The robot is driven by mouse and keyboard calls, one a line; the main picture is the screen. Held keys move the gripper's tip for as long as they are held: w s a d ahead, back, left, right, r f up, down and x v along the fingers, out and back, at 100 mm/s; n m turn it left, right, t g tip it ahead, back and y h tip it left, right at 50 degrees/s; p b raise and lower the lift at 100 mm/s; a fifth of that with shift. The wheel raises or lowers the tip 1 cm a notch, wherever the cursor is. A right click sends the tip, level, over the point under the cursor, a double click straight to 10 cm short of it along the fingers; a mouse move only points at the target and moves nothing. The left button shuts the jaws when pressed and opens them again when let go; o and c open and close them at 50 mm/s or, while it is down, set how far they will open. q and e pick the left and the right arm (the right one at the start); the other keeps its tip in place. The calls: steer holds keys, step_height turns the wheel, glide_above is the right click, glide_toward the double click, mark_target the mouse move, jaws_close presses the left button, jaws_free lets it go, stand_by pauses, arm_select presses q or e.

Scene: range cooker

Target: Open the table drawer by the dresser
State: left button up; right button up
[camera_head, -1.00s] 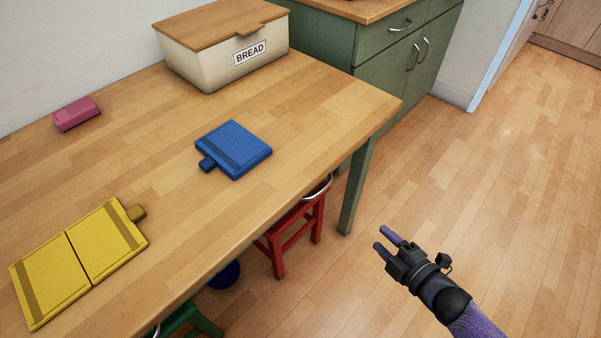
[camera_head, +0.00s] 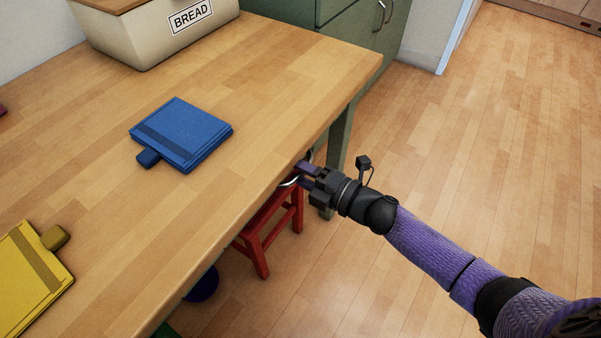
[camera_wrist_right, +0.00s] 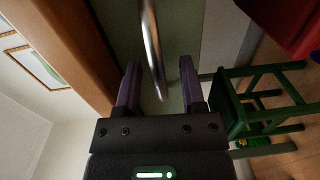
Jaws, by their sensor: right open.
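The wooden table (camera_head: 255,85) has a drawer under its right edge. The drawer's curved metal handle (camera_head: 289,182) shows just past the table edge, near the end by the green dresser (camera_head: 350,50). My right gripper (camera_head: 304,175) is at the handle. In the right wrist view the handle (camera_wrist_right: 152,50) runs between the two open fingers (camera_wrist_right: 158,85) and is not clamped. The pale green drawer front (camera_wrist_right: 187,35) shows behind it. Most of the front is hidden in the head view by the tabletop. My left gripper is not in view.
A red stool (camera_head: 268,228) stands under the table below my gripper. A green stool (camera_wrist_right: 255,100) shows in the right wrist view. A blue board (camera_head: 182,133), a yellow board (camera_head: 30,275) and a bread box (camera_head: 150,35) are on the table. The floor at right is clear.

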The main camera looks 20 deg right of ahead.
jaws_close()
stand_by(1.0)
stand_by(0.4)
